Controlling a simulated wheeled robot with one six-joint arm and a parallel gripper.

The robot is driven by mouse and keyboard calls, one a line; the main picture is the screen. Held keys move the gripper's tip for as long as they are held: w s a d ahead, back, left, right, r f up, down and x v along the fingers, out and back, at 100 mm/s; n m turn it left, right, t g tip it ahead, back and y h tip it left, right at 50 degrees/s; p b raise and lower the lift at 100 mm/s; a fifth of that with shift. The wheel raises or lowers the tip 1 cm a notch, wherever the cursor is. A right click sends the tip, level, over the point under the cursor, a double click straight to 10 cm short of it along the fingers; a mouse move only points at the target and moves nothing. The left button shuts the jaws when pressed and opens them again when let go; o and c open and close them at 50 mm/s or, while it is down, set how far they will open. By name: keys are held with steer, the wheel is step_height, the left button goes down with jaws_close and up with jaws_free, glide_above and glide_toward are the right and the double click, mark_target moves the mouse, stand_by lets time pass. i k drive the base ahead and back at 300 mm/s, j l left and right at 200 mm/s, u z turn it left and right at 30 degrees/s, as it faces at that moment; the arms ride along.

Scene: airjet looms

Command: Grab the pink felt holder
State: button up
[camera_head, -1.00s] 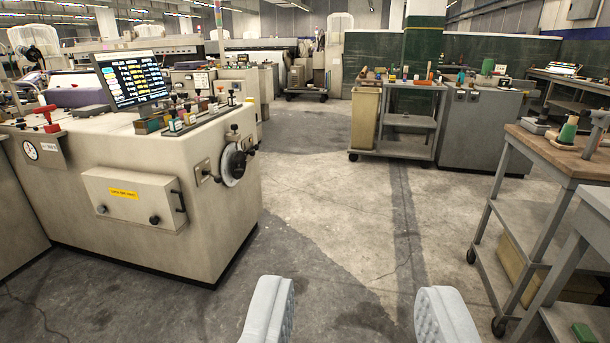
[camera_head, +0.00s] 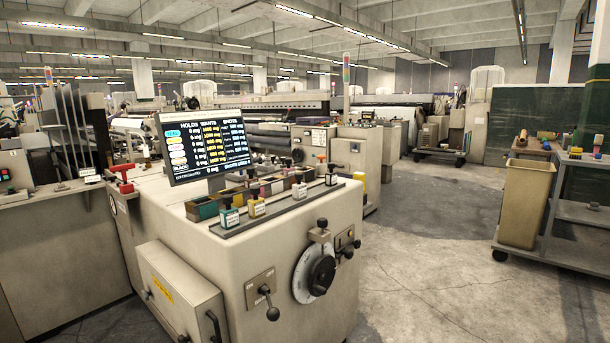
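A row of small dark-topped holders stands on a dark rail along the top front edge of the cream machine (camera_head: 270,245). One with a pinkish body (camera_head: 299,189) stands toward the right of the row; it is small, and I cannot be sure it is the pink felt holder. To its left are a yellow holder (camera_head: 257,207) and a teal one (camera_head: 229,215). A yellow-green one (camera_head: 331,178) is at the right end. My gripper is not in view now.
A tilted screen (camera_head: 204,147) stands behind the row, with small coloured bins (camera_head: 202,209) between. A dial (camera_head: 314,274) and levers stick out of the machine's front. A tan bin (camera_head: 525,203) and cart stand at right. Open floor (camera_head: 440,260) lies between.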

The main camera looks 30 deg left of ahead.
mark_target(288, 170)
steer(key=i+u, duration=0.1)
steer(key=i, duration=0.65)
steer(key=i+l+u, duration=0.1)
steer(key=i, duration=0.6)
steer(key=i+j+u, duration=0.15)
steer(key=i+u, duration=0.65)
steer(key=i+l+u, duration=0.1)
steer(key=i+u, duration=0.35)
steer(key=k, duration=0.1)
